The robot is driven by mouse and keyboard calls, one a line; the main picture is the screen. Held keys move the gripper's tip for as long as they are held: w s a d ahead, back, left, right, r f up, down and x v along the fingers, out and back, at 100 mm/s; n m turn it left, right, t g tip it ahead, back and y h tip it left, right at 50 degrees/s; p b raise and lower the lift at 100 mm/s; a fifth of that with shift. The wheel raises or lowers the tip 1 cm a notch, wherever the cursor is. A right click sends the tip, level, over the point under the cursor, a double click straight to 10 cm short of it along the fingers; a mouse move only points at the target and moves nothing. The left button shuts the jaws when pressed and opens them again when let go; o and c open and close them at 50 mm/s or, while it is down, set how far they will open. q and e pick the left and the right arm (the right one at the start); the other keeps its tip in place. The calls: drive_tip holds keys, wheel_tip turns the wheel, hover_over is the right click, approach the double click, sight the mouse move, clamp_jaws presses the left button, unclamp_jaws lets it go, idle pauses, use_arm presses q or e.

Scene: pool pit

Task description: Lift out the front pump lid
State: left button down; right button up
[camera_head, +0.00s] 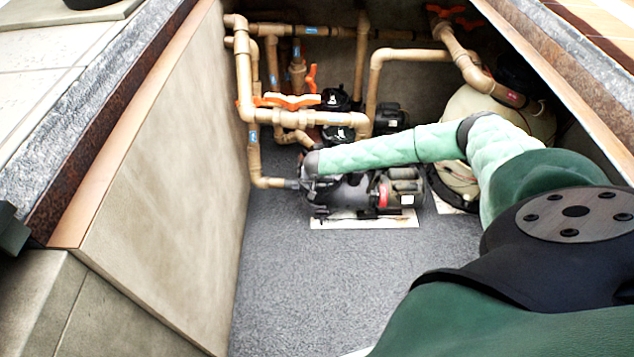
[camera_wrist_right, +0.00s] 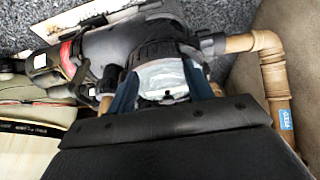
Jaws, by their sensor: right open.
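The front pump (camera_head: 350,190) is black and stands on a pale pad on the pit floor; it also shows in the right wrist view (camera_wrist_right: 105,47). Its front lid (camera_wrist_right: 160,72) is pale and see-through, inside a black ring, in the middle of the right wrist view. My right gripper (camera_wrist_right: 163,88) is open, with one blue finger on each side of the lid. I cannot tell whether the fingers touch it. In the head view my pale green right arm reaches in from the right and its wrist hides the lid.
A second pump (camera_head: 338,135) stands behind, among tan pipes (camera_head: 243,75) and orange valve handles (camera_head: 290,100). A large beige tank (camera_head: 520,115) stands at the right, beside my arm. The pit wall (camera_head: 180,160) bounds the left. The grey floor (camera_head: 310,275) in front is clear.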

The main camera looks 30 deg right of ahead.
drive_tip(key=shift+m, duration=0.4)
drive_tip(key=w+d, duration=0.2)
drive_tip(key=w, duration=0.1)
drive_tip(key=w+d+b, duration=0.1)
drive_tip(key=w+d, duration=0.2)
drive_tip(key=w+d+f, duration=0.1)
drive_tip(key=w+d, duration=0.1)
drive_tip(key=w, duration=0.2)
drive_tip(key=shift+d, duration=0.15)
drive_tip(key=shift+b+x, duration=0.35)
drive_tip(key=shift+x, duration=0.65)
drive_tip(key=shift+r, duration=0.1)
drive_tip(key=c, duration=1)
